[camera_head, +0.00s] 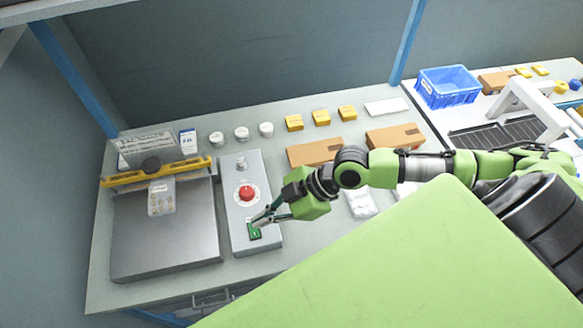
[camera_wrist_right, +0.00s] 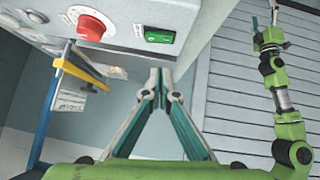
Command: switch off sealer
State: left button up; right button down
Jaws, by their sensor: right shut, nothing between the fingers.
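The sealer (camera_head: 166,240) stands at the left of the bench, with a flat grey plate and a yellow bar (camera_head: 156,173). Beside it is a grey control box (camera_head: 240,205) with a red knob (camera_head: 246,193) and a green rocker switch (camera_head: 254,231). The knob (camera_wrist_right: 92,27) and the switch (camera_wrist_right: 160,37) also show in the right wrist view. My right gripper (camera_head: 257,220) is shut and empty, its tips by the switch; contact cannot be told. In the wrist view, the fingertips (camera_wrist_right: 160,74) appear below the switch. My left gripper (camera_wrist_right: 272,14) shows small at the top right there.
Behind the box stand white jars (camera_head: 241,133), yellow boxes (camera_head: 320,117) and brown cartons (camera_head: 315,152). A blue crate (camera_head: 447,88) and a white frame with rollers are at the right. My green body covers the lower right.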

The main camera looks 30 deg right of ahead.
pick_arm(q)
jog(key=shift+w+a+f+b, duration=0.1)
jog(key=shift+f+b, duration=0.9)
jog(key=shift+f, duration=0.4)
pick_arm(e)
jog(key=v, duration=0.8)
jog(key=shift+d, duration=0.4)
jog(key=shift+s+r, duration=0.1)
